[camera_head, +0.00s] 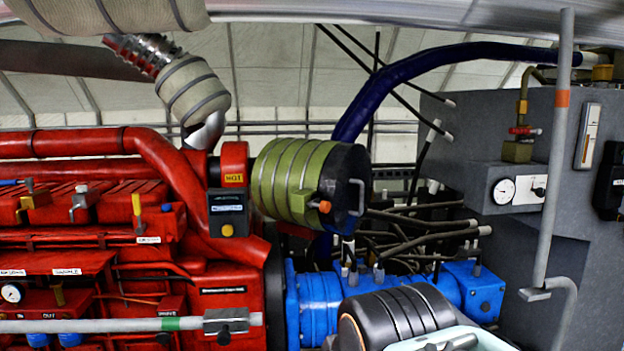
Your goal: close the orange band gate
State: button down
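The orange band gate appears to be the grey pipe (552,170) standing nearly upright at the right, with an orange band (563,97) near its top. It leans slightly, its top further right than its foot. Its lower end meets a grey bracket (535,294), where a bent grey pipe (570,300) curves down. A second grey bar with a green band (168,324) lies level at the lower left and ends at a grey block (230,321). A dark ribbed part and a pale part at the bottom centre look like my arm. I cannot make out my gripper's fingers.
A red engine (225,300) fills the left. A green strapped cylinder (295,180) and blue pump housings (320,296) are in the middle. A grey cabinet (520,250) with a gauge stands behind the upright pipe. Open space shows between the grey block and the bracket, in front of the machinery.

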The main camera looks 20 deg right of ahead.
aim_at(562, 96)
jog(key=k+l+z, duration=0.1)
jog(key=l, duration=0.7)
jog(key=l+z, duration=0.1)
jog(key=l, duration=0.7)
jog(key=k+l, duration=0.15)
jog(key=l, duration=0.2)
jog(key=k+l, duration=0.2)
jog(key=k+l+z, duration=0.1)
jog(key=l, duration=0.35)
jog(key=k+l, duration=0.2)
jog(key=l, duration=0.15)
